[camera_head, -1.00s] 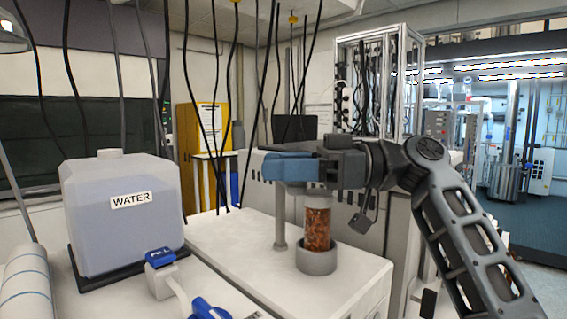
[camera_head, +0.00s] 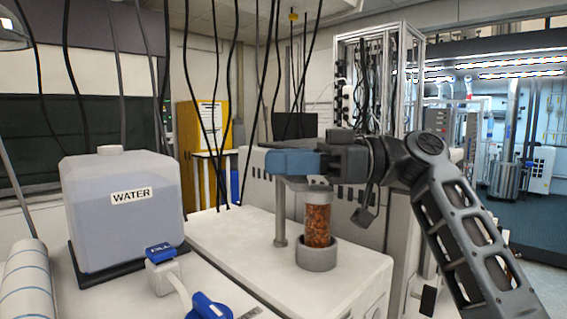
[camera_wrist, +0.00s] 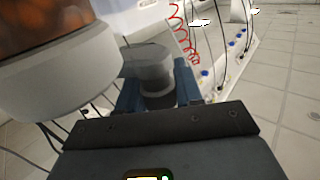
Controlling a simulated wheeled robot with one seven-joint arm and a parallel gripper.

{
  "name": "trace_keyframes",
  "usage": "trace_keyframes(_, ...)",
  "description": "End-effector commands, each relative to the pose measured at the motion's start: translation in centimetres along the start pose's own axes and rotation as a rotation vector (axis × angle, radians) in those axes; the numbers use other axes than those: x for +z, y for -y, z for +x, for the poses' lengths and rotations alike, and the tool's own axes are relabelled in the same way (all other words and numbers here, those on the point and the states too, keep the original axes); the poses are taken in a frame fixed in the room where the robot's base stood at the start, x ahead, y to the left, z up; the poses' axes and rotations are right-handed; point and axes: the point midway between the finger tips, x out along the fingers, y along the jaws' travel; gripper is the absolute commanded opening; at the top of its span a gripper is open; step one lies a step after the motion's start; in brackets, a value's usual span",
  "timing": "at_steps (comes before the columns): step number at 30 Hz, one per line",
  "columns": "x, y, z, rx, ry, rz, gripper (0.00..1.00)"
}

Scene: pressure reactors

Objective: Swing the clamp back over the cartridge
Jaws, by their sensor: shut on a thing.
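The cartridge (camera_head: 318,222), a clear upright cylinder with brown grains, stands in a grey round holder (camera_head: 317,256) on the white bench. The clamp's grey post (camera_head: 280,218) rises just left of it. The clamp's arm (camera_head: 296,184) shows partly under my gripper; the rest is hidden. My gripper (camera_head: 290,163), with blue fingers, is shut on the clamp, above and slightly left of the cartridge top. In the wrist view, a grey round clamp part (camera_wrist: 156,80) sits between the blue fingers. The cartridge (camera_wrist: 40,25) fills the upper left there, apart from the fingers.
A water tank (camera_head: 122,215) stands on the left, with a blue-capped fill fitting (camera_head: 160,268) beside it. Black cables hang behind the bench. A metal frame rack (camera_head: 378,85) stands behind my arm. The white bench top (camera_head: 225,240) left of the post is clear.

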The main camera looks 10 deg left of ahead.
Motion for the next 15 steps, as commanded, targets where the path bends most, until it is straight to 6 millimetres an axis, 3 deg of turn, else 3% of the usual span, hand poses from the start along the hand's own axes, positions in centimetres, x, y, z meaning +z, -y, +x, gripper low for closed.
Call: trace_keyframes(15, -0.16, -0.08, -1.05, -0.105, -0.004, -0.004, 0.00)
